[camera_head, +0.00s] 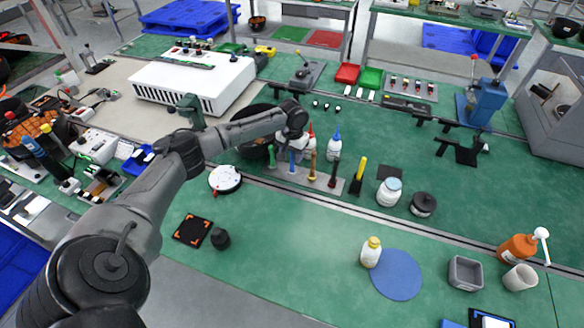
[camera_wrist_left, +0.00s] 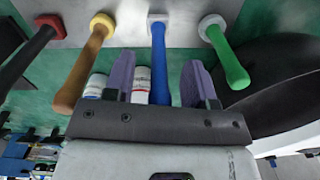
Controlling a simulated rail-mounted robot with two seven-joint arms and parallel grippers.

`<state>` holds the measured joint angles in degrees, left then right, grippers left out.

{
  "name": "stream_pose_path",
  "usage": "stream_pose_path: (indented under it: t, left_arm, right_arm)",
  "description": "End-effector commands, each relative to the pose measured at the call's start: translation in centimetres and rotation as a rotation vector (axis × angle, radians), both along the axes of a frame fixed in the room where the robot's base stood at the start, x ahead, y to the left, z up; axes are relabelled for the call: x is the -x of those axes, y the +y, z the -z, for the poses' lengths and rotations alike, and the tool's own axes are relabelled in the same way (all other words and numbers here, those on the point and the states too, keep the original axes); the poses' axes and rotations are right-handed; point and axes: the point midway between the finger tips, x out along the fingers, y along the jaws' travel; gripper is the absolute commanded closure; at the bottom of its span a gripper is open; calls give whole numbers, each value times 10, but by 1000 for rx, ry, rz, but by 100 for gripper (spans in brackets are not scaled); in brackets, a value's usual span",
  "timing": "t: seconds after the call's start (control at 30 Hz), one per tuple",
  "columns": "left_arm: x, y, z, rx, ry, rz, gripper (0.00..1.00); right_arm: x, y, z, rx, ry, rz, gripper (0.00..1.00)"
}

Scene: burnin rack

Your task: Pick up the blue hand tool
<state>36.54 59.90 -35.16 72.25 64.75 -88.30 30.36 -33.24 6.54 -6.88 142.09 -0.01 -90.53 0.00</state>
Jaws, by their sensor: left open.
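The blue hand tool (camera_head: 292,161) stands upright on a grey rack strip (camera_head: 322,184) in the middle of the bench. My left gripper (camera_head: 297,134) is above the blue tool. In the left wrist view the blue handle (camera_wrist_left: 160,58) lies between the two open fingers of the left gripper (camera_wrist_left: 159,80), with a gap on each side. Its lower end is hidden behind the gripper body. My right gripper is not in view.
A dark round bowl (camera_head: 252,151) is left of the rack. A yellow-handled brush (camera_head: 357,175) and a white jar (camera_head: 389,192) stand to the right. The green bench in front is mostly clear.

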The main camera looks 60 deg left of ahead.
Motion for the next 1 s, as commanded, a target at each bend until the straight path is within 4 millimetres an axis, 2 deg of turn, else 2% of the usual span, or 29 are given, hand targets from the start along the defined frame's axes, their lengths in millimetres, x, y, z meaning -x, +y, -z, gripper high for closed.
stream_pose_path:
  t: [0.2, 0.7, 1.0]
  left_arm:
    - [0, 0, 0, 0, -1, 0, 51]
    - [0, 0, 0, 0, -1, 0, 99]
    - [0, 0, -3, 0, -2, 0, 100]
  right_arm:
    - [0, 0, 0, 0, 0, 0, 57]
    - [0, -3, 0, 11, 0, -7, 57]
    - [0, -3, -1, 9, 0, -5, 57]
